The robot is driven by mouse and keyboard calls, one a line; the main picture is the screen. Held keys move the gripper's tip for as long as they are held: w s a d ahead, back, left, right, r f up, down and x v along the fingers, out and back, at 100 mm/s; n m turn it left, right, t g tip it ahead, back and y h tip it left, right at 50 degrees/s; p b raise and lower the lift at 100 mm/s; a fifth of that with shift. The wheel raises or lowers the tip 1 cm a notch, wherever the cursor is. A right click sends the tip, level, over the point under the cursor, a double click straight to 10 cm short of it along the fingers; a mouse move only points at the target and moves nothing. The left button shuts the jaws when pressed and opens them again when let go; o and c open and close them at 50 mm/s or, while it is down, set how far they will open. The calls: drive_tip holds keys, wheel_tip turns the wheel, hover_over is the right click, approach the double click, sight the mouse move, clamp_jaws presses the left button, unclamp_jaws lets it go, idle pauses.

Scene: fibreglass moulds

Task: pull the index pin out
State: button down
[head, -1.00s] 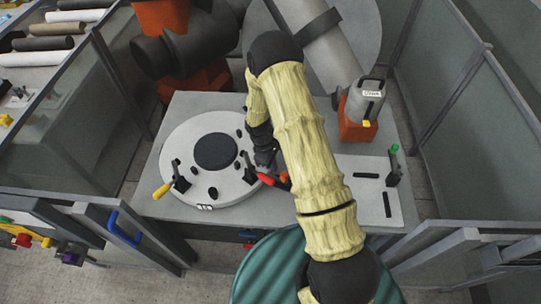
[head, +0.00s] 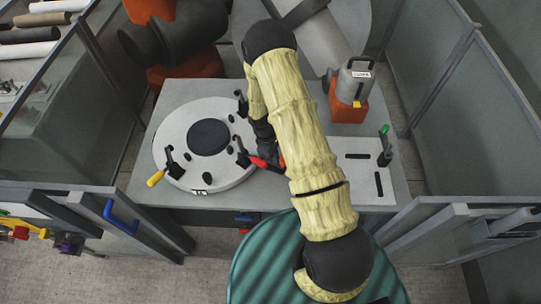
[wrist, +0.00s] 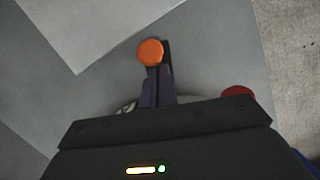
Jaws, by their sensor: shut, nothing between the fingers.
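An orange round knob (wrist: 150,52), which looks like the head of the index pin, shows in the wrist view just beyond my fingertips. My gripper (wrist: 158,76) is shut and empty, with its narrow fingers together below the knob in the picture. Whether the fingertips touch the knob, I cannot tell. In the head view my arm covers most of the gripper and the knob, at the right edge of the round mould plate (head: 176,141). The plate has a dark centre disc (head: 208,137) and lies on the grey table (head: 290,190).
A grey canister (head: 352,85) stands behind. Fence panels flank the table.

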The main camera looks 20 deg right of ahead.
drive_tip(key=shift+d+f, duration=0.1)
drive_tip(key=shift+d, duration=0.05)
drive_tip(key=shift+w, duration=0.1)
drive_tip(key=shift+r, duration=0.35)
drive_tip(key=p+v, duration=0.6)
drive_tip(key=v, duration=0.3)
drive_tip(key=shift+w+a+r, duration=0.15)
drive_tip(key=shift+a, duration=0.1)
